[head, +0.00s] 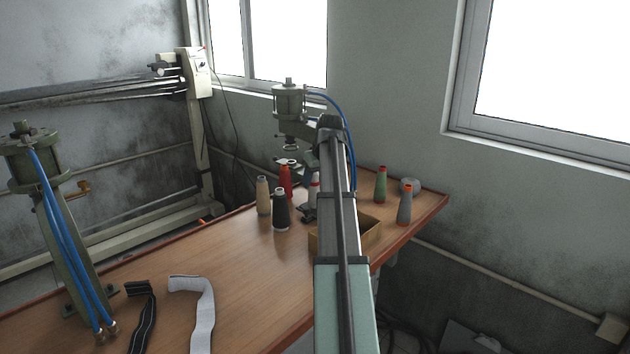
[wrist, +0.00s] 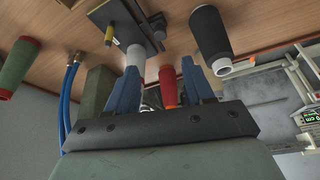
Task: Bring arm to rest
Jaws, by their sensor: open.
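My arm (head: 345,290) reaches forward from the bottom middle of the head view over the wooden table (head: 245,262). My gripper is mostly hidden behind the arm there. In the wrist view my gripper (wrist: 162,62) shows two blue fingers spread apart. A red thread spool (wrist: 167,88) shows in the gap between them, and a pale grey spool (wrist: 134,54) shows by the left finger. I cannot tell how near these are to the fingers. No held object shows.
Beige (head: 263,196), black (head: 281,208), green (head: 380,183) and grey (head: 404,206) spools stand around the arm. A cardboard box (head: 371,234) sits right of it. Pneumatic presses stand at left (head: 32,160) and back (head: 290,103). Black (head: 141,310) and white (head: 203,312) straps lie front left.

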